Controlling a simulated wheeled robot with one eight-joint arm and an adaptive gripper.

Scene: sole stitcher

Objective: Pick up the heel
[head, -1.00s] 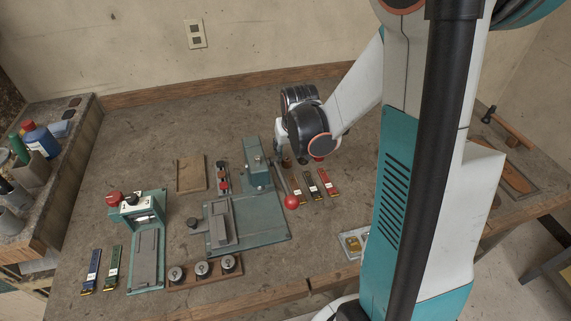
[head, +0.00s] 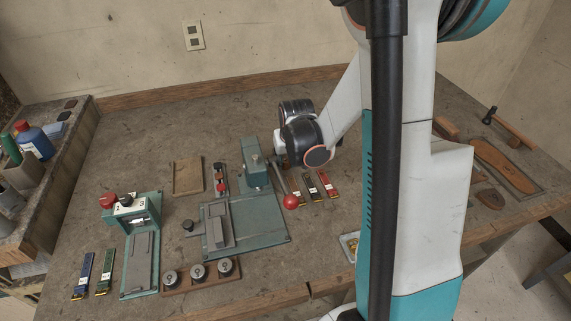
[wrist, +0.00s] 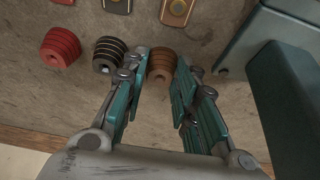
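A small brown rounded piece (head: 490,198) that looks like the heel lies on the bench at the right in the head view, just below a long brown sole (head: 508,168). It does not show in the wrist view. My gripper (wrist: 161,65) is open in the wrist view, its fingers spread on either side of a brown ribbed spool (wrist: 161,64); I cannot tell whether they touch it. In the head view my fingers are hidden behind my wrist, at the middle of the bench, far left of the brown piece.
A black spool (wrist: 108,54) and a red spool (wrist: 60,47) stand beside the brown one. A green press (head: 257,165) with a red-knobbed lever (head: 290,202) stands close to my wrist. A hammer (head: 510,128) lies at the back right. The back middle of the bench is clear.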

